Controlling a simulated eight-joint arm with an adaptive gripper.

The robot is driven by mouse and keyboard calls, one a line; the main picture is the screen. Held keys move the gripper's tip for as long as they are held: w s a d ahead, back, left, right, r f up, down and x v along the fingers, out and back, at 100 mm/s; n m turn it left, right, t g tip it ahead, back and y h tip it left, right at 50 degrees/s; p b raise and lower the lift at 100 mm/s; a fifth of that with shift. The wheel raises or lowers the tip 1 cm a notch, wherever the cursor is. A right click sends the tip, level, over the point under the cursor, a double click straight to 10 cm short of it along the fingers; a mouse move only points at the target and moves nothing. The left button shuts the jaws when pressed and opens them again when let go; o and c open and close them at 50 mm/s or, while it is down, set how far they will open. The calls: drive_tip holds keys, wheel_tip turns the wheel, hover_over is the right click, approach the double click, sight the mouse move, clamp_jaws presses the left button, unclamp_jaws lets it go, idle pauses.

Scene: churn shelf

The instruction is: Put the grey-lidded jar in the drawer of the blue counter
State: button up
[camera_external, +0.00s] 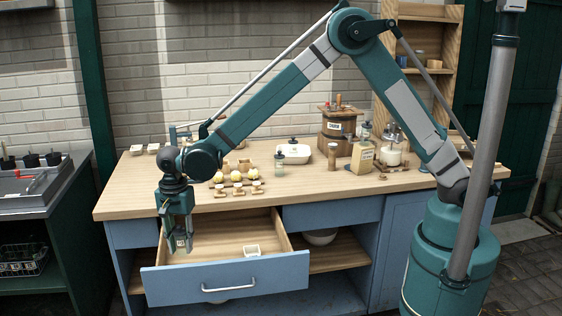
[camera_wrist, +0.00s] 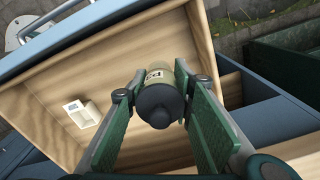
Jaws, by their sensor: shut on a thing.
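The grey-lidded jar (camera_wrist: 160,103) has a dark grey lid and a pale body with a label. My gripper (camera_wrist: 156,92) is shut on it, one finger on each side. In the external view the jar (camera_external: 181,241) shows between the fingertips, and my gripper (camera_external: 178,238) points down over the left side of the open drawer. The drawer (camera_external: 226,281) of the blue counter (camera_external: 333,215) is pulled out, with a wooden inside and a metal handle. It also shows below the jar in the wrist view (camera_wrist: 75,75). I cannot tell whether the jar touches the drawer floor.
The worktop (camera_external: 140,185) holds yellow-topped items (camera_external: 237,177), a white dish (camera_external: 293,150), a wooden cask (camera_external: 337,130) and jars. Much of the drawer floor is bare.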

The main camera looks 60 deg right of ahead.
drive_tip(key=shift+f+b, duration=0.55)
drive_tip(key=shift+f, duration=2.2)
drive_tip(key=shift+f+b, duration=0.45)
drive_tip(key=shift+f, duration=1.45)
drive_tip(key=shift+f, duration=0.1)
drive_tip(key=o, duration=1)
drive_tip(key=shift+c, duration=0.2)
wheel_tip(320, 180, up, 12)
drive_tip(key=shift+r+p, duration=0.15)
drive_tip(key=shift+p, duration=1.05)
